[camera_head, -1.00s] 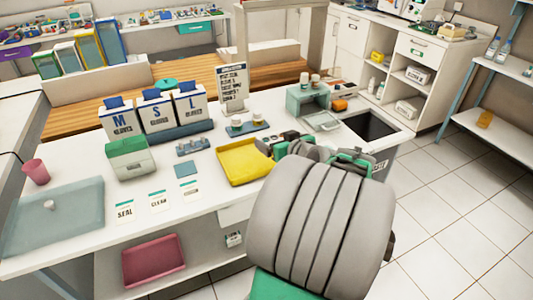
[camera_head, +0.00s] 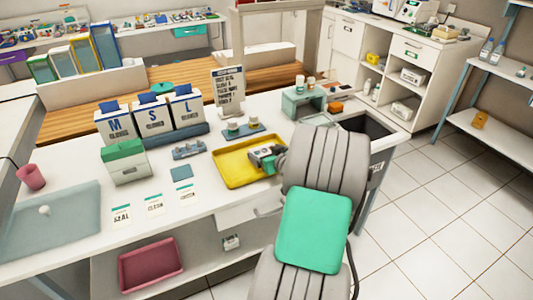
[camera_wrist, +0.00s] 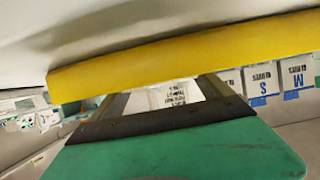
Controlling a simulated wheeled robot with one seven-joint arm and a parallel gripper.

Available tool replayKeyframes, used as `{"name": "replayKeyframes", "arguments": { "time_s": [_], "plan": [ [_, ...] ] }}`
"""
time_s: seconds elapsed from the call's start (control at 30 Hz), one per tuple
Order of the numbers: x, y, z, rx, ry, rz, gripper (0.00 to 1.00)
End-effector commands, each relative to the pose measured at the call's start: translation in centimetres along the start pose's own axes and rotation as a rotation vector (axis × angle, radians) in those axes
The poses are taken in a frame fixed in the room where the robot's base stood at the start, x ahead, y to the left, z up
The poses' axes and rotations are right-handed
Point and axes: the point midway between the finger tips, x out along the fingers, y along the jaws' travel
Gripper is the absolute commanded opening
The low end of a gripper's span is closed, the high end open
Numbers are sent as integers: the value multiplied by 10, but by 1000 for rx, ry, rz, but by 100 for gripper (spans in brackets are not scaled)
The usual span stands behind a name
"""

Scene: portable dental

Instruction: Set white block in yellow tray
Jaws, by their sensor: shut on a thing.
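The yellow tray (camera_head: 222,166) lies flat on the white counter, right of its middle. My gripper (camera_head: 262,158) is at the tray's right part, low over its inside. It is shut on the white block, which is mostly hidden by the gripper in the head view. I cannot tell whether the block touches the tray floor. In the wrist view the yellow tray (camera_wrist: 190,55) shows as a long strip across the picture. It hides the tips of my gripper's dark fingers, and I cannot make out the block there.
Glove boxes (camera_head: 150,117) marked M, S and L stand behind the tray. A sign (camera_head: 229,90) and a small tray with cups (camera_head: 241,130) stand behind it. A pale green stand (camera_head: 303,103) is at the right. Cards (camera_head: 154,204) lie front left.

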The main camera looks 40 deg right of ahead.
Motion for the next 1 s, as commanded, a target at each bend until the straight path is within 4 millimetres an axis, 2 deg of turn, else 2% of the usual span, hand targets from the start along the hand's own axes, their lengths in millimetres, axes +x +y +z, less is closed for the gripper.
{"name": "replayKeyframes", "arguments": {
  "time_s": [0.03,0.07,0.17,0.53,0.67,0.9,1.0],
  "plan": [
    [1,0,2,-1,1,0,32],
    [1,0,3,0,0,0,90],
    [0,0,2,0,0,0,98],
    [-5,1,-3,1,0,2,100],
    [-33,2,-2,0,2,5,100],
    [-95,2,-2,1,1,6,100],
    [-111,2,-2,0,1,4,100]
  ]
}}
